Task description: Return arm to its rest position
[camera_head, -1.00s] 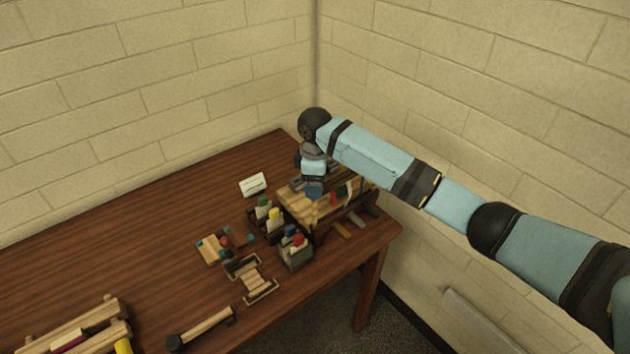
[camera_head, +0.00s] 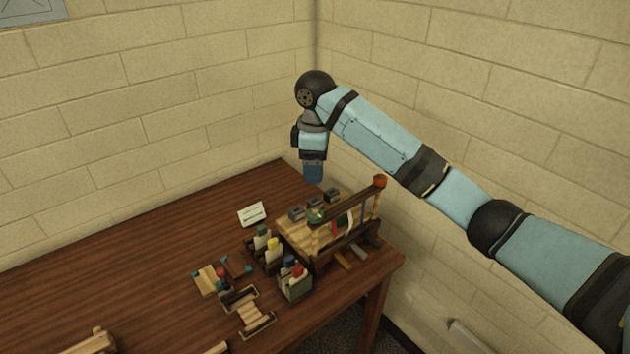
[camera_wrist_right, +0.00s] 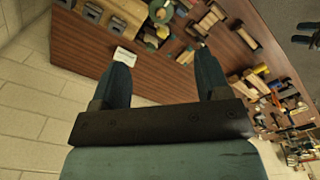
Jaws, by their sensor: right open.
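My right arm comes in from the right in the head view. Its gripper (camera_head: 313,172) points down above the back right corner of the table, over the wooden rack, and looks clear of it. In the right wrist view the two fingers of the right gripper (camera_wrist_right: 163,78) stand apart with nothing between them, so it is open and empty. The wooden rack (camera_head: 345,225) holds several dark blocks and has a rail with coloured strips. My left gripper is not in view.
The brown table (camera_head: 130,240) carries a white card (camera_head: 251,213), a box of coloured bottles (camera_head: 295,285) and small wooden pieces (camera_head: 250,310) at its right end. Brick walls (camera_head: 180,100) meet behind it. The table's left part is mostly bare.

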